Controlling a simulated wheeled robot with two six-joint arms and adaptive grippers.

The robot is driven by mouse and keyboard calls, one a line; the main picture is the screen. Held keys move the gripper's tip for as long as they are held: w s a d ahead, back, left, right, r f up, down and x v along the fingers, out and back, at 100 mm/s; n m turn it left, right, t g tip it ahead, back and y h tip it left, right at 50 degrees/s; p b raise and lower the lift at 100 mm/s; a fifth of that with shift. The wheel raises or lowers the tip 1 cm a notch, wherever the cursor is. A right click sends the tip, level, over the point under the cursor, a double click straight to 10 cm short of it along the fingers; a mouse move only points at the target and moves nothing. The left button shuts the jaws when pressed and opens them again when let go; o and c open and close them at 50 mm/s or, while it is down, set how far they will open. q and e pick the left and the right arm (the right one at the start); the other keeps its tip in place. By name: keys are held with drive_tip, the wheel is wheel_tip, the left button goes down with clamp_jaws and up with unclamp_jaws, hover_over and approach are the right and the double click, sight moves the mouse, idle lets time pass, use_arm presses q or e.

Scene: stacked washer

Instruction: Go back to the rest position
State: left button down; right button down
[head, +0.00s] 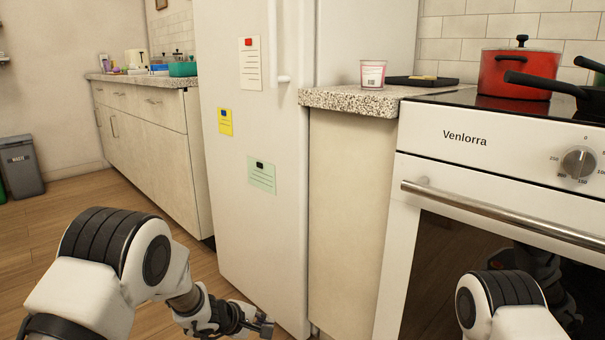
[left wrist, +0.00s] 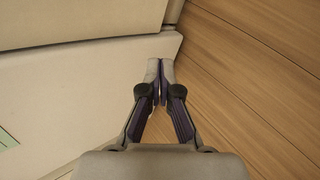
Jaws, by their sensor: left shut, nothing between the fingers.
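My left gripper (head: 266,326) is low in the head view, in front of the foot of the white fridge (head: 255,190). In the left wrist view its two fingers (left wrist: 160,72) meet at the tips, shut with nothing between them. Pale cabinet or fridge panels and wooden floor lie beyond the fingers there. My right arm shows at the lower right of the head view, in front of the oven. Its gripper cannot be made out.
The white oven (head: 430,165) with its long handle stands at right, close to my right arm. A red pot (head: 515,75) is on its hob. A pink-and-white cup (head: 372,74) is on the speckled counter (head: 350,99). A grey bin (head: 22,165) stands far left. Wooden floor is open at left.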

use_arm(q)
drive_tip(key=s+a+f+m+g+y+p, duration=0.1)
drive_tip(key=s+a+f+g, duration=0.3)
drive_tip(key=s, duration=0.5)
drive_tip(key=s+a+f+m+g+y+p, duration=0.1)
drive_tip(key=s+a+f+y+p, duration=0.15)
drive_tip(key=s+f, duration=0.45)
drive_tip(key=s+a+f+m+g+y, duration=0.1)
drive_tip(key=s+a+f+g, duration=0.25)
drive_tip(key=s, duration=0.75)
drive_tip(key=s+a+r+m+y+p, duration=0.1)
drive_tip(key=s+a+m, duration=0.2)
drive_tip(key=s, duration=0.3)
drive_tip(key=s+a+r+m+g+y+p, duration=0.1)
drive_tip(key=s+a+m, duration=0.15)
drive_tip(key=s, duration=0.45)
drive_tip(key=s+a+r+m+y, duration=0.1)
drive_tip(key=s+a+m, duration=0.2)
drive_tip(key=s, duration=0.3)
wheel_tip(320, 180, up, 38)
drive_tip(key=w+d+t+p, duration=0.2)
drive_tip(key=p, duration=3.6)
drive_tip(key=shift+w+d+r+h+p, duration=0.25)
drive_tip(key=shift+w+h+p, duration=0.1)
drive_tip(key=shift+h, duration=0.1)
